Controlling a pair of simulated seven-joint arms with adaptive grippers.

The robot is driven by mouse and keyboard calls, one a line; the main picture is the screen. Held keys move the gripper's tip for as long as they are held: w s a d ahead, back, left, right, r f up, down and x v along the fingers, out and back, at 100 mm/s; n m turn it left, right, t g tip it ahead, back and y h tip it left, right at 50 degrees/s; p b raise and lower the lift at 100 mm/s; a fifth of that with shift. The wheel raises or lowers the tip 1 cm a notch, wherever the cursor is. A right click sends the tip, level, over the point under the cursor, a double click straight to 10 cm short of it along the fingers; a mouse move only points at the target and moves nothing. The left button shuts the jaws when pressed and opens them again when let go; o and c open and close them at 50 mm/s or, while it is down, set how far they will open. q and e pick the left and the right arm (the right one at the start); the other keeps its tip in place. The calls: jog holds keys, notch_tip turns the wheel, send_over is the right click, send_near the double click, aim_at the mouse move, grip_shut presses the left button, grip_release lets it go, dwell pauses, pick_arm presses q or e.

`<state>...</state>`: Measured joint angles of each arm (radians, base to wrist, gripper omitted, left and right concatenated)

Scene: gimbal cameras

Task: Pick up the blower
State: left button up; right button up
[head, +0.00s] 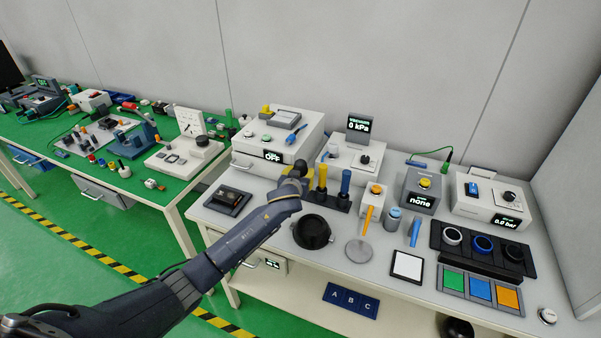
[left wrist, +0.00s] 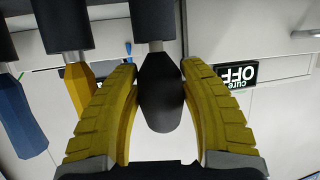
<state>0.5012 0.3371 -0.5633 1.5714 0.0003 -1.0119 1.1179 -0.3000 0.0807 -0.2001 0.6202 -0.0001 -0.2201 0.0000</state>
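My left gripper (head: 294,172) reaches over the white bench to the left end of a dark tool rack (head: 341,205). In the left wrist view its two yellow fingers (left wrist: 160,95) flank a black rounded handle (left wrist: 160,100) that hangs below a dark collar in that upside-down picture. Both fingers appear to touch its sides. This handle may be the blower; no label shows. In the head view my gripper hides it. A yellow handle (head: 321,178) and a blue handle (head: 345,183) stand upright beside it; they also show in the left wrist view. My right gripper is out of view.
A white box with an OFF display (head: 273,156) stands close behind my gripper. A black round dish (head: 312,232) lies in front of the rack. A white post with an orange strip (head: 368,214) stands to the right. A small black tray (head: 228,199) lies to the left.

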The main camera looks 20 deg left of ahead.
pick_arm(q)
jog(key=c, duration=0.7)
jog(key=shift+r, duration=0.15)
notch_tip(320, 180, up, 20)
jog(key=shift+f, duration=0.15)
dwell(0.3)
jog(key=o, duration=0.6)
grip_shut()
